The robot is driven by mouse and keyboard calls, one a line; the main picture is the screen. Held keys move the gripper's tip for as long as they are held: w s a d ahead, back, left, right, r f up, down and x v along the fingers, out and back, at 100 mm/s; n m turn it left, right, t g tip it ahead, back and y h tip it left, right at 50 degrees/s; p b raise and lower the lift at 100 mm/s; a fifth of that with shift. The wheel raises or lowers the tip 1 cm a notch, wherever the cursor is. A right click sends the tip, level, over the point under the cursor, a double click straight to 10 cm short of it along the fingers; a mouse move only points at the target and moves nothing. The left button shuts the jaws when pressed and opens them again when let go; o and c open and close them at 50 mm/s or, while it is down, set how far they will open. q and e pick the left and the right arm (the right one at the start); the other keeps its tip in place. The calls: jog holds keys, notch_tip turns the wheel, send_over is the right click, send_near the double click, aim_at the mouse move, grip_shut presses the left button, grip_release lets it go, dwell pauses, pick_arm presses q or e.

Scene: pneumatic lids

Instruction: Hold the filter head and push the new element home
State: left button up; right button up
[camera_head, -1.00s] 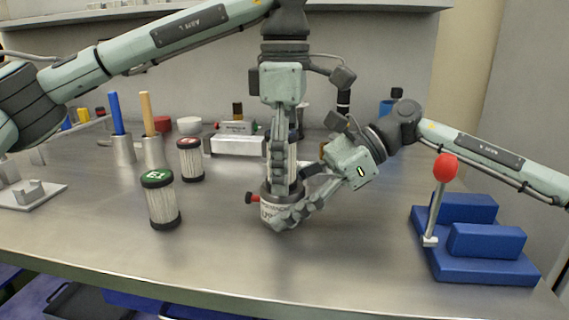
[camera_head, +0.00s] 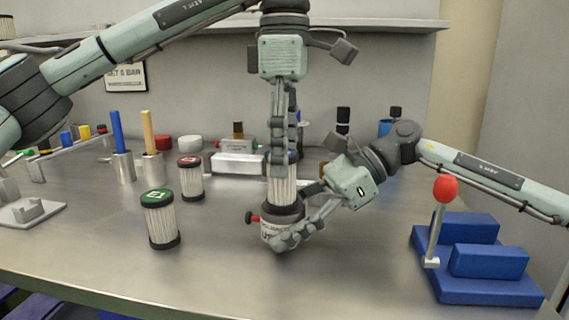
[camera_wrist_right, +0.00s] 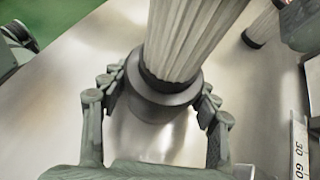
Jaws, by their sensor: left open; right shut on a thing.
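The filter head (camera_head: 268,232), a short pale cylinder with a dark top ring and a red knob on its left, stands on the table. My right gripper (camera_head: 290,238) is shut on it from the front right. The white pleated element (camera_head: 284,190) stands upright in the head's ring; its seating depth cannot be told. In the right wrist view, the element (camera_wrist_right: 190,40) rises from the dark ring (camera_wrist_right: 155,98), with my right gripper's fingers (camera_wrist_right: 160,92) on both sides. My left gripper (camera_head: 283,165) is open, pointing down at the element's upper end, which its fingers partly hide.
A green-topped filter (camera_head: 162,222) and a red-topped filter (camera_head: 191,182) stand to the left, near cups holding a blue (camera_head: 117,132) and a wooden handle (camera_head: 148,132). A blue block fixture (camera_head: 480,288) with a red-knobbed lever stands right. The front middle table is clear.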

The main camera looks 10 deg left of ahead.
pick_arm(q)
jog(key=shift+r, duration=0.6)
pick_arm(e)
jog(key=shift+f, duration=0.35)
pick_arm(q)
notch_tip(320, 180, up, 12)
pick_arm(e)
jog(key=o, duration=1.3)
jog(key=shift+r, duration=0.15)
jog(key=shift+c, duration=0.2)
jog(key=shift+r, duration=0.1)
